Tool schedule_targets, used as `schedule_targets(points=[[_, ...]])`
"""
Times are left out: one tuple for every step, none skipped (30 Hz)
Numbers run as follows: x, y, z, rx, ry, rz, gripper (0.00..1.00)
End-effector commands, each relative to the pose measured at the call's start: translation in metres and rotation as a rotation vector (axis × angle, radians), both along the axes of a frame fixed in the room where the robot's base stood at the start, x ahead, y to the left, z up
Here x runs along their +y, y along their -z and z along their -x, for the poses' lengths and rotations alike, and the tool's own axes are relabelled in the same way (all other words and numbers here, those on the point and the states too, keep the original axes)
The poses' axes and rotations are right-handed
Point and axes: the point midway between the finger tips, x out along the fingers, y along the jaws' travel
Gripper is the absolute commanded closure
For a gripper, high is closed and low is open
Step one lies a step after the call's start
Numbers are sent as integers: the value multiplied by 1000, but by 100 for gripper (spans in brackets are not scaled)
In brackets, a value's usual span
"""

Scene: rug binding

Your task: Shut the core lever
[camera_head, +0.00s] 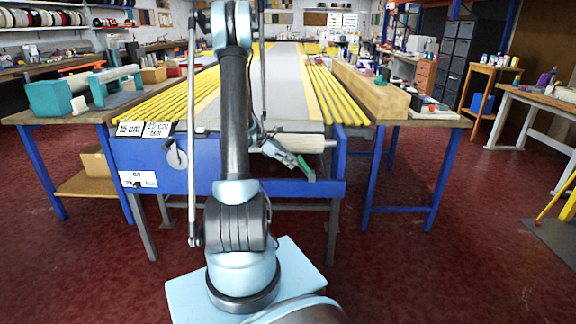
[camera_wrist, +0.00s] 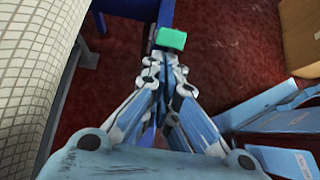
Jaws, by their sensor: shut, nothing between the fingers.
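A green piece (camera_wrist: 171,39), which looks like the handle of the core lever, shows just past my fingertips in the wrist view. It also shows as a small green end (camera_head: 304,168) below the pale roller in the head view. My gripper (camera_wrist: 163,62) is shut and empty, with its fingertips close to the green piece; I cannot tell whether they touch. The rest of the lever is hidden.
The pale roller (camera_head: 300,143) sits at the bench's front end; a white gridded surface (camera_wrist: 35,70) fills the wrist view's left side. The blue bench frame (camera_head: 325,180) and a dial with a crank (camera_head: 176,156) are nearby. Red floor (camera_head: 400,270) at right is clear.

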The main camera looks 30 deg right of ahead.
Motion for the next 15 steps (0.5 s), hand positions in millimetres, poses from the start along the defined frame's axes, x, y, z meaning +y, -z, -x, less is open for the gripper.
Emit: schedule_targets(points=[[0, 0, 0, 0, 0, 0, 100], [0, 0, 0, 0, 0, 0, 100], [0, 0, 0, 0, 0, 0, 100], [0, 0, 0, 0, 0, 0, 100], [0, 0, 0, -1, 0, -1, 100], [0, 0, 0, -2, 0, -3, 100], [0, -1, 0, -3, 0, -4, 100], [0, -1, 1, -5, 0, -8, 100], [-1, -2, 1, -8, 1, -12, 100], [-1, -2, 1, -12, 1, -18, 100], [-1, -3, 2, -15, 1, -23, 100], [-2, -4, 2, -20, 1, -31, 100], [-2, -4, 2, -24, 0, -36, 100], [-2, -5, 2, -26, 0, -40, 100], [-3, -5, 2, -28, 0, -43, 100]])
